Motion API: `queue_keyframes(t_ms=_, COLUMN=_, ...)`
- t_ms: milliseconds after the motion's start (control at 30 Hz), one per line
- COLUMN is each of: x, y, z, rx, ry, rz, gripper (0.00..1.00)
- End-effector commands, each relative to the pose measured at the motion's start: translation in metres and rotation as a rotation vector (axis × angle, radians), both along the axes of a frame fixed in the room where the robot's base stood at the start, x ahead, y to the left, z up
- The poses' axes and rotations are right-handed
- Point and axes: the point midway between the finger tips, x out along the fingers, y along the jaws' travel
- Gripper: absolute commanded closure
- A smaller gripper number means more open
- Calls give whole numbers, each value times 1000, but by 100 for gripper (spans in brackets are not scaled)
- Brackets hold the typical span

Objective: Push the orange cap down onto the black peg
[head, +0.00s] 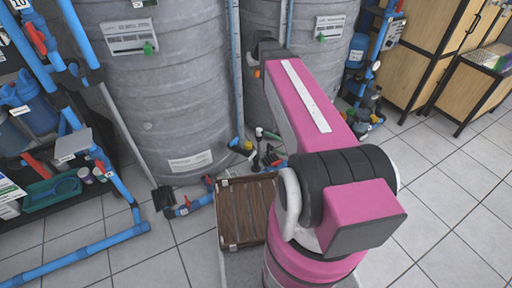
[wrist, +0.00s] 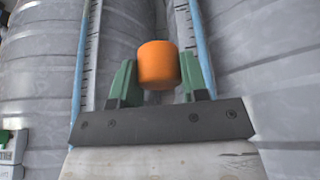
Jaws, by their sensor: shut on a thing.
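The orange cap (wrist: 158,65) is a short cylinder with a rounded edge. In the wrist view my gripper (wrist: 158,82) has its two green fingers shut on it, one on each side. In the head view my gripper is at the far end of my pink arm, in front of the grey tanks. There only a small orange patch of the cap (head: 257,73) shows beside the dark wrist. I cannot make out the black peg in either view; my arm or the cap may hide it.
Two large ribbed grey tanks (head: 165,90) stand close behind the gripper, with blue-edged level scales (wrist: 85,50) on them. Blue pipes and valves (head: 105,170) fill the left. A brown slatted crate (head: 243,205) lies below. Wooden cabinets (head: 425,50) stand at right; the tiled floor there is clear.

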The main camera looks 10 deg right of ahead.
Motion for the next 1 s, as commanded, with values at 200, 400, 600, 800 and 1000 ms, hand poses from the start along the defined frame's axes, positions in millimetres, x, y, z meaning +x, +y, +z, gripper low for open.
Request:
queue_keyframes(t_ms=200, x=27, y=-1, z=-77, rx=3, ry=4, rz=255, gripper=80)
queue_keyframes(t_ms=400, x=42, y=-1, z=-152, rx=4, ry=5, rz=500, gripper=80)
queue_keyframes(t_ms=600, x=50, y=-2, z=-233, rx=4, ry=4, rz=748, gripper=80)
queue_keyframes(t_ms=800, x=49, y=-3, z=-320, rx=5, ry=6, rz=998, gripper=80)
queue_keyframes(t_ms=1000, x=38, y=-3, z=-410, rx=5, ry=4, rz=1239, gripper=80)
